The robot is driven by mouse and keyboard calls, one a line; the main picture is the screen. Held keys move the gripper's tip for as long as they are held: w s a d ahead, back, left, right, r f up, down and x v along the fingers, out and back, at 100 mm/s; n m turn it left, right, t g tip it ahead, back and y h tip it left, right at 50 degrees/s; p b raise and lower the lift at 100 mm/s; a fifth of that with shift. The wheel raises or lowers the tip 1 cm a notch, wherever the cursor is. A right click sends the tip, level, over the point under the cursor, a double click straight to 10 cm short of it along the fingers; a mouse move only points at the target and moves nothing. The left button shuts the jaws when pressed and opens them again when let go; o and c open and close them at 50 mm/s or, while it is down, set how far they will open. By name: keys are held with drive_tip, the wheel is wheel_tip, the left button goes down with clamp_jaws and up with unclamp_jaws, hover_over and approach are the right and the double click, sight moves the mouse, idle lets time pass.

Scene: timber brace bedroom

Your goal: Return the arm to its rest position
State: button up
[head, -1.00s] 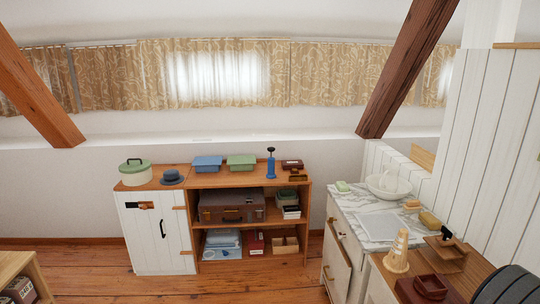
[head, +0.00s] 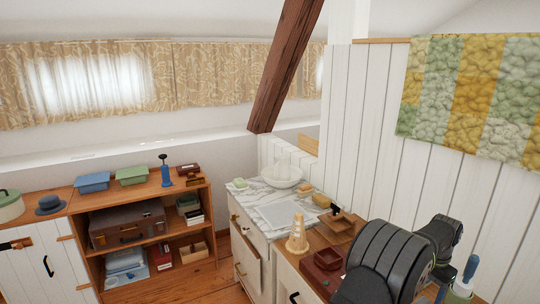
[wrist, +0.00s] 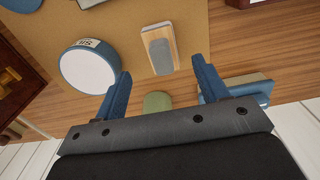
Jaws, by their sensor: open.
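My gripper (wrist: 161,68) shows in the wrist view with its two blue fingers spread apart and nothing held between them. Below it is a brown mat or board (wrist: 110,25) on a wooden surface (wrist: 290,60). A round white thing with a blue rim (wrist: 88,68) lies near the left finger. A wooden block with a grey top (wrist: 160,50) lies beyond the gap. A green thing (wrist: 157,101) shows between the fingers, partly hidden by the gripper body. In the head view, my dark arm fills the lower right and my gripper cannot be made out.
A blue thing (wrist: 248,90) is beside the right finger. A white basin (head: 281,177) stands on the marble top. A white plank wall (head: 365,120) rises behind.

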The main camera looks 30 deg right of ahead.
sight(421, 302)
wheel_tip(421, 302, down, 8)
drive_tip(key=shift+r, duration=0.1)
wheel_tip(421, 302, up, 4)
drive_tip(key=s+a+r, duration=0.3)
drive_tip(key=s+r, duration=0.4)
drive_tip(key=s, duration=0.4)
drive_tip(key=w+a+n, duration=0.2)
drive_tip(key=w+a, duration=0.3)
drive_tip(key=w, duration=0.5)
drive_tip(key=w+a+n, duration=0.1)
drive_tip(key=w+a, duration=0.3)
drive_tip(key=w, duration=0.6)
drive_tip(key=w+a+n, duration=0.2)
drive_tip(key=w+a, duration=0.3)
drive_tip(key=w, duration=0.5)
drive_tip(key=w+a+n, duration=0.2)
drive_tip(key=w+a, duration=0.6)
drive_tip(key=a, duration=0.4)
drive_tip(key=w+a+r+n, duration=0.1)
drive_tip(key=w+a+n, duration=0.1)
drive_tip(key=w+a, duration=0.7)
drive_tip(key=a, duration=0.3)
drive_tip(key=shift+n, duration=0.3)
